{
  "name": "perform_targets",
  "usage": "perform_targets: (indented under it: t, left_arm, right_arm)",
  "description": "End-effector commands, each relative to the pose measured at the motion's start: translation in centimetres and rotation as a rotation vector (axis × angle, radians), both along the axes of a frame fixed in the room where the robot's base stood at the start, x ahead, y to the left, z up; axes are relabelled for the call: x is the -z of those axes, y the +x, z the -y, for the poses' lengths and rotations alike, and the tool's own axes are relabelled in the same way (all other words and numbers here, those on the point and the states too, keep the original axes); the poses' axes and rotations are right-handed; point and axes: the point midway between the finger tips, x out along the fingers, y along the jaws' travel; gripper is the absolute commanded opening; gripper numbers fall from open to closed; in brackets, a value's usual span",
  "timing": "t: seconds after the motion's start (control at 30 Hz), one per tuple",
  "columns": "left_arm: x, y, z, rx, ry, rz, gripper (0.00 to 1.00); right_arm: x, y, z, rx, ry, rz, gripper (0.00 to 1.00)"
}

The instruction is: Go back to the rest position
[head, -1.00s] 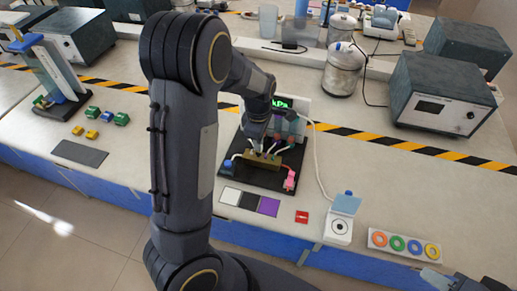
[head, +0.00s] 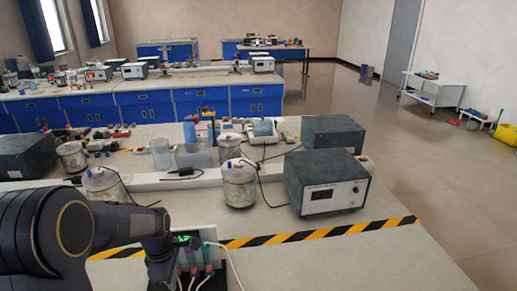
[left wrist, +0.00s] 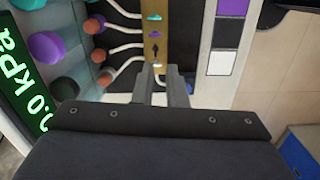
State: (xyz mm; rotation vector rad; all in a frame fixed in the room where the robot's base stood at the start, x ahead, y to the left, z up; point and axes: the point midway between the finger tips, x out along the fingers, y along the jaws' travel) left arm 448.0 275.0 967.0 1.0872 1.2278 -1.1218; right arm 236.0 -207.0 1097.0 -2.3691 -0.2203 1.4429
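My left arm comes in from the left in the head view, and its wrist hides the gripper there. In the left wrist view my left gripper (left wrist: 161,85) points at a brass block (left wrist: 156,42) with a black arrow and coloured ports. A narrow gap with something pale shows between its fingertips; I see nothing clearly gripped. The pressure device with a green display (head: 187,240) sits at the bottom of the head view. Its display (left wrist: 22,85) and several coloured knobs with white tubes fill the left of the wrist view. My right gripper is not in view.
A grey instrument box (head: 327,183) and metal canisters (head: 239,184) stand behind the device. A yellow-black tape strip (head: 320,232) crosses the bench. A white, black and purple swatch card (left wrist: 224,36) lies beside the brass block. The bench at right front is bare.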

Motion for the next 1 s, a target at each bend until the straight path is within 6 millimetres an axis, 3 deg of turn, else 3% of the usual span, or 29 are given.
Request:
perform_targets:
  t: [0.27,0.5,0.7,1.0]
  left_arm:
    - [-7.9,-7.1,2.3,0.483,-0.177,0.243,0.12]
    - [-12.7,-15.0,4.8,1.017,-0.093,0.522,0.12]
    - [-13.3,-19.7,6.4,1.351,0.08,0.641,0.12]
    - [-13.0,-21.3,7.0,1.493,0.17,0.665,0.12]
  right_arm:
    - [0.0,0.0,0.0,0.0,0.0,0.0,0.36]
    - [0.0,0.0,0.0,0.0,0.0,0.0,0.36]
    - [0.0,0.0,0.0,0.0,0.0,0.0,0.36]
    - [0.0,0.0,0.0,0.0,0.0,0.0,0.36]
